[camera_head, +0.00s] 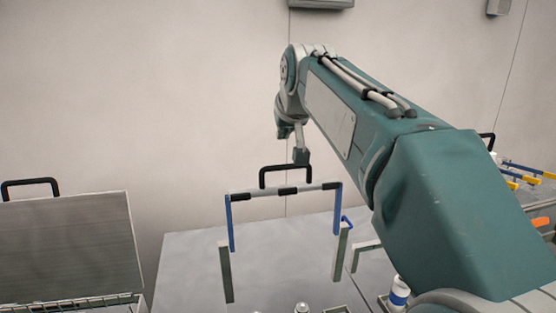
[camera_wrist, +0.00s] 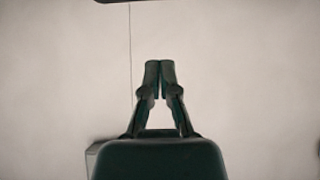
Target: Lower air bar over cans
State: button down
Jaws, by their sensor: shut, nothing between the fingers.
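The air bar (camera_head: 262,192) is a grey bar with black grips, carried on blue side arms and grey posts, and it stands raised above the table. A black handle (camera_head: 286,168) rises from its middle. Cans (camera_head: 302,308) show only as tops at the bottom edge of the head view, below the bar. My gripper (camera_head: 302,157) points down just above the handle in the head view; I cannot tell whether it touches it. In the wrist view my gripper (camera_wrist: 160,66) has its fingertips together with nothing between them, against the plain wall.
The grey table (camera_head: 190,265) is mostly bare left of the bar. A box with a raised lid (camera_head: 70,240) and black handle stands at the far left. A white and blue can (camera_head: 399,292) stands at the lower right. Yellow and blue handled parts (camera_head: 522,175) lie at the far right.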

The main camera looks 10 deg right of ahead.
notch_tip(320, 180, down, 8)
jog(key=w, duration=0.3)
jog(key=shift+d+r, duration=0.2)
jog(key=shift+d, duration=0.05)
dwell(0.6)
jog(key=shift+s+d, duration=0.1)
jog(key=shift+d, duration=0.05)
